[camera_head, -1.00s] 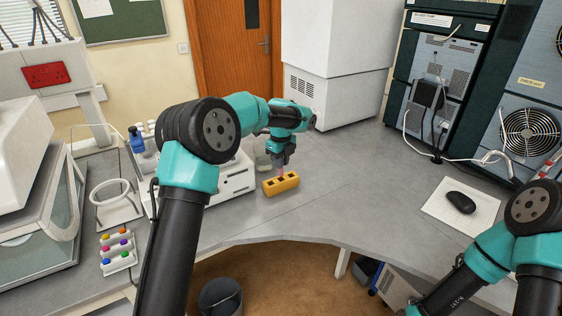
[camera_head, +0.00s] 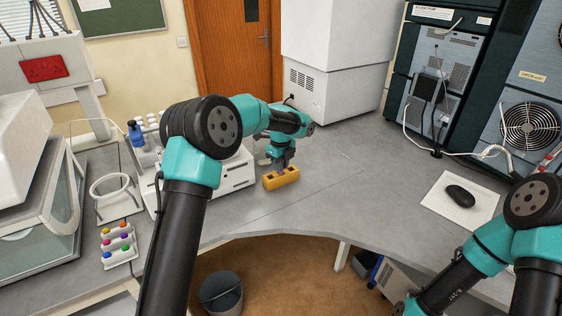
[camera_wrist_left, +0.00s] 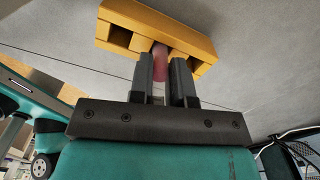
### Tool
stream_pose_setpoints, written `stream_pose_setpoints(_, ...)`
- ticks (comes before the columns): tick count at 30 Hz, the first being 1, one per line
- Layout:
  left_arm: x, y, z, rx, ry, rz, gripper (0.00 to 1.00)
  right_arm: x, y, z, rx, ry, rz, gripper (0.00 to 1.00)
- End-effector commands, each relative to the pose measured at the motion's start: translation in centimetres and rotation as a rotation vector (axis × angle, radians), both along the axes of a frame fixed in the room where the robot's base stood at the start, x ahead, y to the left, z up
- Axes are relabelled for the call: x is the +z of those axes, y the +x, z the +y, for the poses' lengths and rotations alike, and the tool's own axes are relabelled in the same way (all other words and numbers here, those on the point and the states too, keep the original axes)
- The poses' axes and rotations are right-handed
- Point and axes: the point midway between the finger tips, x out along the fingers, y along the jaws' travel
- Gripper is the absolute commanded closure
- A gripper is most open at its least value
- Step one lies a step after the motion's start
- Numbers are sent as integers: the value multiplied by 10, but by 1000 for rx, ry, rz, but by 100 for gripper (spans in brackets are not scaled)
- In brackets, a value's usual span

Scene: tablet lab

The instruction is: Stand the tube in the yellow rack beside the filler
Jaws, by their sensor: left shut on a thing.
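The yellow rack (camera_head: 282,180) stands on the grey bench at the front of the white filler (camera_head: 236,178). My left gripper (camera_head: 282,171) is directly over the rack's middle. In the left wrist view my left gripper (camera_wrist_left: 167,72) is shut on a pinkish tube (camera_wrist_left: 160,66). The tube's far end meets the middle of the yellow rack (camera_wrist_left: 190,52) and appears to be in the middle hole; how deep it sits is hidden. In the head view the tube is hidden by the fingers. My right gripper is out of view; only its arm shows at lower right.
A small white rack with coloured caps (camera_head: 117,243) lies at left, below a white ring stand (camera_head: 113,186). A blue-capped bottle (camera_head: 136,137) stands behind the filler. A black mouse (camera_head: 459,196) lies on a white pad (camera_head: 476,210). The bench right of the rack is clear.

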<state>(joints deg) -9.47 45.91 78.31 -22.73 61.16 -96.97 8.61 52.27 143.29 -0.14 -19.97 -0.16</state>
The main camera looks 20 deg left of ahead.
Motion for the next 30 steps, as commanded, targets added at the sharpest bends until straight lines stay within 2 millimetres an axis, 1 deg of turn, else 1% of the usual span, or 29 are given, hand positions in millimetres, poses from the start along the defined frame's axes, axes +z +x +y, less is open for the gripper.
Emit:
stream_pose_setpoints(7, -10, 0, 0, 0, 1, 2, 100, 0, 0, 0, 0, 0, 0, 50)
stream_pose_setpoints(18, -12, 0, 0, 0, 0, 1, 100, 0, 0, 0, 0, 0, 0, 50)
stream_pose_setpoints(19, -12, 0, 0, 0, 0, 1, 81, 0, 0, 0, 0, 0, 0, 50)
stream_pose_setpoints(27, -12, 0, 0, 0, 0, 1, 55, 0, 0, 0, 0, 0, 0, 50)
stream_pose_setpoints(28, -12, 0, 0, 0, 0, 1, 53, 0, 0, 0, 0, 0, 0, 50)
stream_pose_setpoints(30, -12, 0, 0, 0, 0, 1, 53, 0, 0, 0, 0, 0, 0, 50)
